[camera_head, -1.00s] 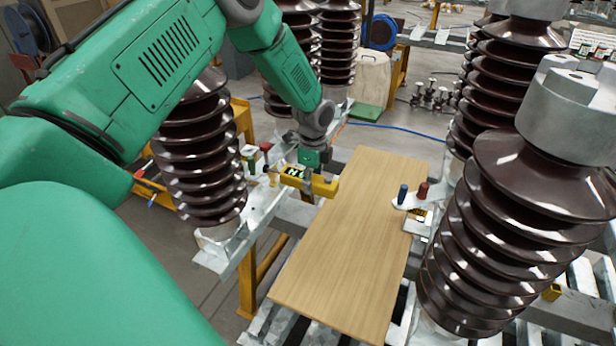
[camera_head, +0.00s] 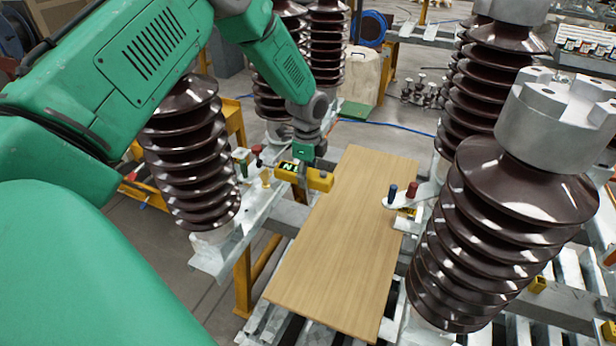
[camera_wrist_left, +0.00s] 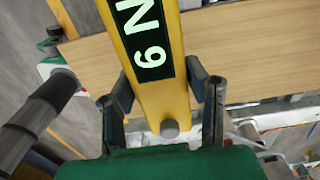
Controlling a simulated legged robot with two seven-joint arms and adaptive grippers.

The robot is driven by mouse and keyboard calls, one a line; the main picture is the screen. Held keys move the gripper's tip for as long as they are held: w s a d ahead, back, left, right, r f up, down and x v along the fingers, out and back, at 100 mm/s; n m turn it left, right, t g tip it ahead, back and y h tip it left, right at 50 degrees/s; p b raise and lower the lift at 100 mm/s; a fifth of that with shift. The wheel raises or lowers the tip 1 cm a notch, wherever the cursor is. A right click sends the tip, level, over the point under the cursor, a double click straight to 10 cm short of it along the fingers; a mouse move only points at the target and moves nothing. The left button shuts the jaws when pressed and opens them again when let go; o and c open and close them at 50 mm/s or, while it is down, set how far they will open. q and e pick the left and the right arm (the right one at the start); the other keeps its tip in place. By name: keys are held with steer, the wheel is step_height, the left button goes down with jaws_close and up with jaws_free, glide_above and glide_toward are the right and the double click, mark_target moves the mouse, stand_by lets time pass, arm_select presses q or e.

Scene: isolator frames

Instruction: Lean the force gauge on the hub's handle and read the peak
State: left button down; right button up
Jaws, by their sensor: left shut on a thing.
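My left gripper (camera_head: 303,178) is shut on the yellow force gauge (camera_head: 320,181), above the left edge of the wooden board. In the left wrist view the fingers (camera_wrist_left: 163,95) hold the gauge (camera_wrist_left: 185,112) on both sides. Its dark display (camera_wrist_left: 147,45) shows a sideways N and one digit, a 6 or 9. Small green and red knobs stand left of the gauge. I cannot tell which part is the hub's handle. My right gripper is not in view.
The wooden board (camera_head: 345,245) lies bare on the metal frame. Tall brown ribbed insulators stand on both sides, one (camera_head: 190,160) left and one (camera_head: 490,235) close at right. A blue hose (camera_head: 395,126) crosses the floor behind.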

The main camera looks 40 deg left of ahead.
arm_select(q)
steer(key=shift+r+p, duration=2.2)
steer(key=shift+r, duration=3.7)
